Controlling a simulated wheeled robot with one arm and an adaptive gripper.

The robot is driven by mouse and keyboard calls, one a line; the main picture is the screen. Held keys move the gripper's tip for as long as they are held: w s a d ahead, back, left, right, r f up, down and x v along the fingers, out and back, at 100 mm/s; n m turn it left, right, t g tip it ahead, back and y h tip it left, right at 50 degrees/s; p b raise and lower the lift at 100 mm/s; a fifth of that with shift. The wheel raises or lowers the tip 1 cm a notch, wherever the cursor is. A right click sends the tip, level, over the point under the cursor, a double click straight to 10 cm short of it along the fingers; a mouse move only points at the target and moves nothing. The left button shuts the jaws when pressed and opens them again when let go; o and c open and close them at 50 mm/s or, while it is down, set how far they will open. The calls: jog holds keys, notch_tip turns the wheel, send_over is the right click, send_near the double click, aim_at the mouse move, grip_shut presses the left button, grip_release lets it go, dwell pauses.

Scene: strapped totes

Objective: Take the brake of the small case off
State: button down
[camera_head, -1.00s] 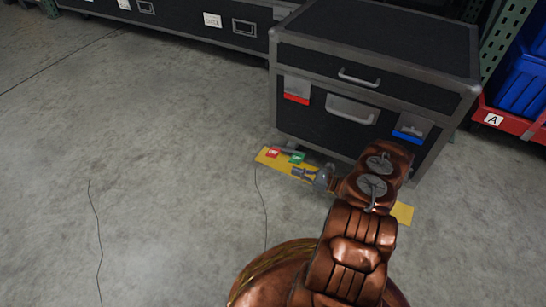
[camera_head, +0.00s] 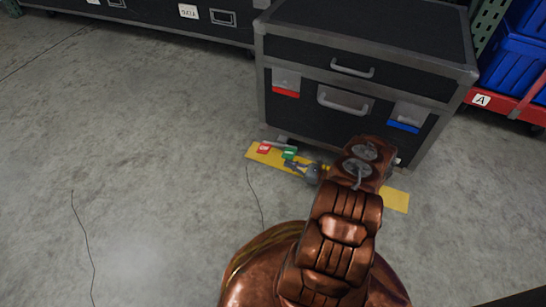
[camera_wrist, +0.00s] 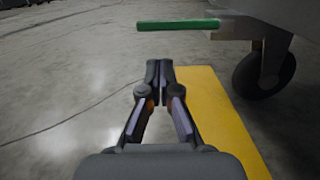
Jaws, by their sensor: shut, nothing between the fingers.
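The small case (camera_head: 300,110) is black with grey edges and stands on casters. At its lower left front corner, a red pedal (camera_head: 264,148) and a green pedal (camera_head: 290,153) stick out low over a yellow floor strip (camera_head: 396,199). My gripper (camera_head: 290,165) is shut and empty, low in front of the green pedal. In the wrist view, my gripper (camera_wrist: 159,66) points forward below and just short of the green pedal (camera_wrist: 178,25). A caster wheel (camera_wrist: 264,72) shows to the right of it. I cannot tell whether the fingertips touch the pedal.
A long black case (camera_head: 150,14) stands behind on the left. Blue totes (camera_head: 512,65) sit on a red base (camera_head: 508,103) at the right. The concrete floor (camera_head: 150,160) on the left is clear except for thin dark lines.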

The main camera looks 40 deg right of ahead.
jog(key=b+x, duration=0.4)
jog(key=x, duration=0.5)
jog(key=shift+w+a, duration=0.2)
jog(key=shift+w, duration=0.1)
